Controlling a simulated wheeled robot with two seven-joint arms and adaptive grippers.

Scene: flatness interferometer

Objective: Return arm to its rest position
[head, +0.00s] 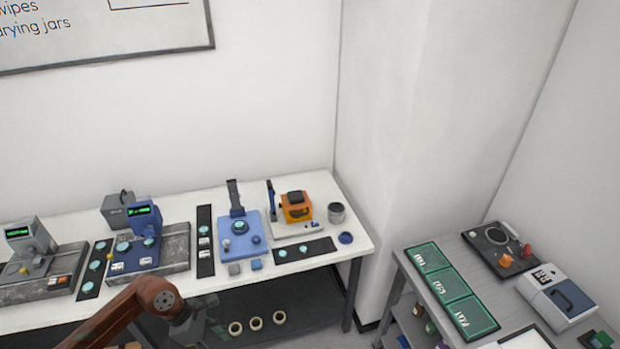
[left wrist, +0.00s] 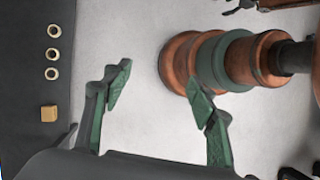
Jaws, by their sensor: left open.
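My left arm, copper-brown, comes in from the bottom left of the head view, below the front edge of the white bench (head: 352,236). My left gripper (head: 210,316) is at the end of it, in front of the bench and apart from the instruments on top. Copper and green links of my own body show close behind the finger on the right.
The bench carries a blue instrument (head: 240,236), an orange device (head: 296,206) and grey stations at the left. Several pale rings (head: 256,323) lie on the dark lower shelf (head: 300,300). A grey side table (head: 420,290) with green mats stands at the right.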

